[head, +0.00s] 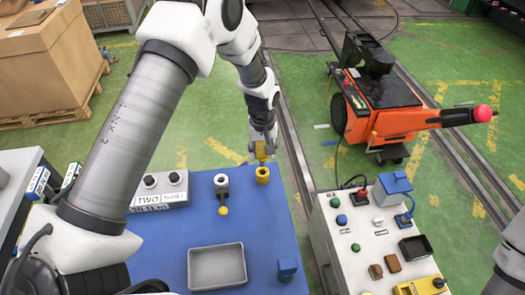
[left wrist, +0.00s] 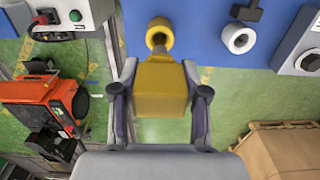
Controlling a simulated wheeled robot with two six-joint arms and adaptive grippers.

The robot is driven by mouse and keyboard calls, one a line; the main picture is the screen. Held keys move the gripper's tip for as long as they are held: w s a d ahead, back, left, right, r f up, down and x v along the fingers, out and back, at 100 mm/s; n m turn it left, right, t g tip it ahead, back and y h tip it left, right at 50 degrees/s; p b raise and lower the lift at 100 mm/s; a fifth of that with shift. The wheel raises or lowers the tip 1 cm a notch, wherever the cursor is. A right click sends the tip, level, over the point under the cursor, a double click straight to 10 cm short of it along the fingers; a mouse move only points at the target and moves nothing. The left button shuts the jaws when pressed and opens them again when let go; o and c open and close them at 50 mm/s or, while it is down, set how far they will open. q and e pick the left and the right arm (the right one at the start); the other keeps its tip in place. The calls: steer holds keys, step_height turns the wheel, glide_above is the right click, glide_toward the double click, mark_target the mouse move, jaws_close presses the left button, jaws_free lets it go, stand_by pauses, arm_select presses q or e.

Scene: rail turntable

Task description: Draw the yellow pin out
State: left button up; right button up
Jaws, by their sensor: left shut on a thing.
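The yellow pin (left wrist: 161,92) has a blocky yellow head, which sits between the fingers of my left gripper (left wrist: 160,108) in the left wrist view. My left gripper is shut on this head. In the head view my left gripper (head: 262,150) points down at the far right corner of the blue table. The yellow ring-shaped socket (head: 262,175) stands just below it, and it also shows in the left wrist view (left wrist: 160,27). A short shaft shows between head and socket; I cannot tell how deep it sits. My right gripper is out of view.
On the blue table (head: 160,250) are a white socket (head: 221,180), a yellow-knobbed lever (head: 223,210), a grey tray (head: 217,266) and a blue block (head: 287,270). A control console (head: 350,255) stands to the right. An orange machine (head: 385,115) stands beyond on green floor.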

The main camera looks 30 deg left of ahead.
mark_target(263, 145)
arm_select(q)
steer(key=shift+r+p, duration=1.9)
steer(key=shift+r, duration=0.65)
steer(key=shift+f, duration=0.1)
